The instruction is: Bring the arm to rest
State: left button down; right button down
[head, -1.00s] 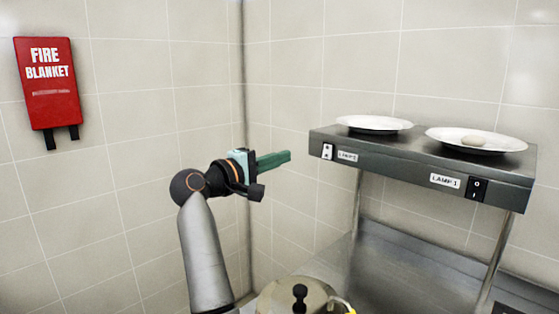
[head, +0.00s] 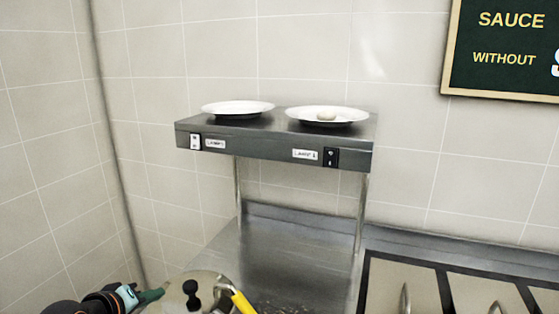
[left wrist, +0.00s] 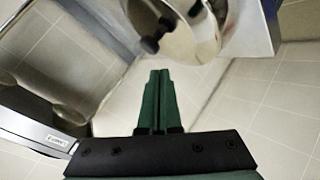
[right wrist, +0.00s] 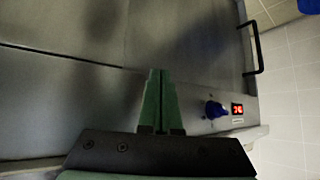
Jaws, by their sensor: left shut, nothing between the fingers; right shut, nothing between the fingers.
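My left gripper (head: 150,296) is at the bottom left of the head view, beside the steel pot lid (head: 205,285). In the left wrist view its green fingers (left wrist: 159,78) are together with nothing between them. The shiny lid with its black knob is ahead of them there (left wrist: 180,25). I cannot tell the gap to the lid. My right gripper (right wrist: 160,78) shows only in the right wrist view, its fingers together and empty. It faces a grey metal front with a blue knob (right wrist: 215,110).
A yellow handle-like thing (head: 243,303) is beside the lid. Hob panels (head: 400,285) lie at right. A red display (right wrist: 237,109) is beside the blue knob.

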pick_arm(q)
jog(key=s+d+f+m+g+y, duration=0.1)
jog(key=s+d+f+m+g, duration=0.15)
jog(key=s+f, duration=0.5)
jog(key=s+d+f+m+g, duration=0.15)
jog(key=s+f+m, duration=0.25)
jog(key=s, duration=0.7)
jog(key=s+d+f+m+g+y, duration=0.1)
jog(key=s+f+m+g, duration=0.3)
jog(key=s, duration=0.6)
jog(key=w+d+f+t+h, duration=0.1)
jog(key=d+f+t, duration=0.1)
jog(key=f, duration=0.4)
jog(key=w+d+f+t+h, duration=0.1)
jog(key=w+d+f+t, duration=0.1)
jog(key=f+t, duration=0.2)
notch_tip(320, 180, down, 3)
jog(key=shift+w+d+r+n, duration=0.2)
jog(key=shift+w+n, duration=0.1)
jog(key=shift+n, duration=0.15)
jog(key=shift+w+d, duration=0.1)
